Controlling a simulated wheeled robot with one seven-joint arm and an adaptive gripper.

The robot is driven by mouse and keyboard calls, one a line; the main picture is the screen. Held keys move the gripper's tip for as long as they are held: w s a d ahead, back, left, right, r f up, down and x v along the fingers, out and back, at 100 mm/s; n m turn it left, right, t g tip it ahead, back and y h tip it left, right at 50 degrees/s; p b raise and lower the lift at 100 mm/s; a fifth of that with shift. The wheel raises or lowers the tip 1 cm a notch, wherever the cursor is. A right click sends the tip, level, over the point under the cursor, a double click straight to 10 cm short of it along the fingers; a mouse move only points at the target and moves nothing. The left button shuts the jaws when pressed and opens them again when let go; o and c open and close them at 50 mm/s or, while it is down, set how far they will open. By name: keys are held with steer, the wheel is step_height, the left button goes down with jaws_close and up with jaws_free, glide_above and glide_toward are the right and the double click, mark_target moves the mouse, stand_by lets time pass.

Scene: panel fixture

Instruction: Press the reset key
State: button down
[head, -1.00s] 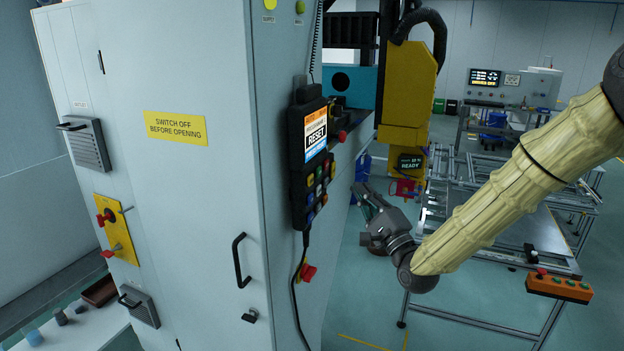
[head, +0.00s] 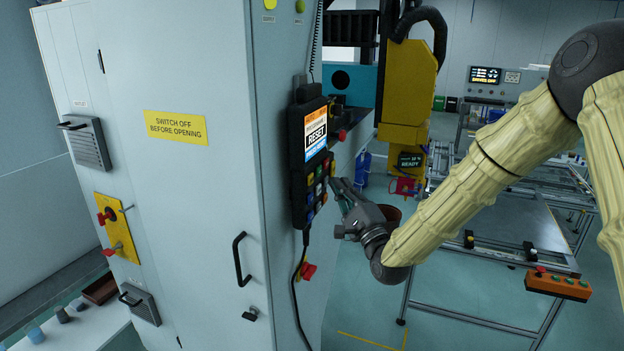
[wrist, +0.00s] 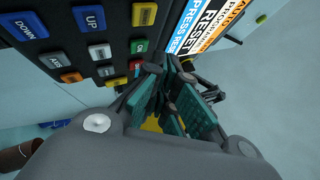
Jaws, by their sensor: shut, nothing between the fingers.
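The black pendant (head: 310,160) hangs on the side of the grey cabinet, its screen (head: 315,134) showing RESET in large letters. Below the screen is a keypad of coloured keys; their labels are too small to read in the head view. The wrist view shows the keypad close up, with a blue UP key (wrist: 90,18), a blue DOWN key (wrist: 25,25), a green key (wrist: 138,46) and a red key (wrist: 105,71). My gripper (head: 338,184) is shut and empty, just right of the keypad; contact is unclear. It also shows in the wrist view (wrist: 168,72).
A cable (head: 300,285) hangs below the pendant, beside a red knob (head: 307,271) on the cabinet. A black door handle (head: 240,260) sticks out to the left. A yellow machine (head: 408,85) and a metal-framed table (head: 470,318) stand behind my arm.

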steer(key=shift+w+a+b, duration=0.2)
steer(key=shift+w+a, duration=0.05)
steer(key=shift+a, duration=0.5)
steer(key=shift+w+a+b, duration=0.2)
steer(key=shift+w+a, duration=0.05)
steer(key=shift+a, duration=0.5)
steer(key=shift+w+a+b, duration=0.25)
steer(key=shift+a+b, duration=0.35)
steer(key=shift+a, duration=0.25)
stand_by(1.2)
steer(key=shift+d, duration=0.15)
stand_by(0.3)
steer(key=shift+s+d, duration=0.25)
steer(key=shift+d, duration=0.4)
steer(key=d, duration=0.1)
steer(key=s+d+b, duration=0.1)
steer(key=d, duration=0.2)
steer(key=shift+s+d, duration=0.3)
steer(key=shift+d, duration=0.1)
stand_by(0.6)
